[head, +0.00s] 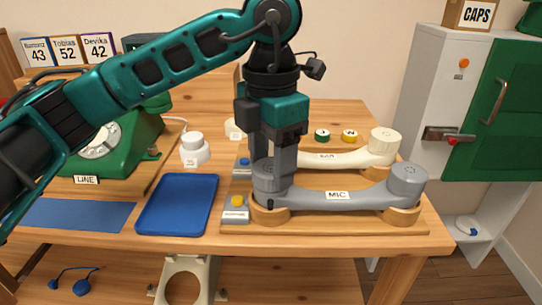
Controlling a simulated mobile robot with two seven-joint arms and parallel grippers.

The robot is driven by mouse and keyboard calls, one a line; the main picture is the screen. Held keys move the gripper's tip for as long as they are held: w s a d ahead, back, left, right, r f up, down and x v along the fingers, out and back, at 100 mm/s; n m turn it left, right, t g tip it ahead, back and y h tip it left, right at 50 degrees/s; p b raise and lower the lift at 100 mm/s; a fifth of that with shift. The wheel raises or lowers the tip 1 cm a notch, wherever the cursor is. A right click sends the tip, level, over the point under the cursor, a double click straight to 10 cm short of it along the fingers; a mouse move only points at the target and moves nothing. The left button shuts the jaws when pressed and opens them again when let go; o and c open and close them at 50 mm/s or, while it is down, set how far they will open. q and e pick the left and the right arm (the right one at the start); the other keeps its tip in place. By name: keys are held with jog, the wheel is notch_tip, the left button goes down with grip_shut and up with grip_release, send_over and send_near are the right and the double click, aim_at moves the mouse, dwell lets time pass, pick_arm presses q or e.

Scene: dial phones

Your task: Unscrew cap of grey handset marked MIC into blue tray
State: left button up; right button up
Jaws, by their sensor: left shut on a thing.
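The grey handset (345,199) with the MIC label lies across wooden cradle blocks on a board on the table. Its left cap (267,182) is between the fingers of my left gripper (268,172), which points straight down and is shut on it. The cap appears seated on the handset's left end. The other round end (407,176) of the handset is at the right. The blue tray (178,205) lies to the left of the board and looks empty. My right gripper is not in view.
A cream handset (345,157) lies just behind the grey one. A green dial phone (115,140) stands at the left, with a blue mat (75,214) in front. A white knob-like object (193,148) stands behind the tray. A grey cabinet (440,90) is at the right.

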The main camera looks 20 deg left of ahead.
aim_at(271, 167)
pick_arm(q)
jog(key=shift+r+p, duration=0.6)
jog(key=shift+r, duration=0.65)
jog(key=shift+r+p, duration=1.7)
jog(key=shift+r, duration=0.3)
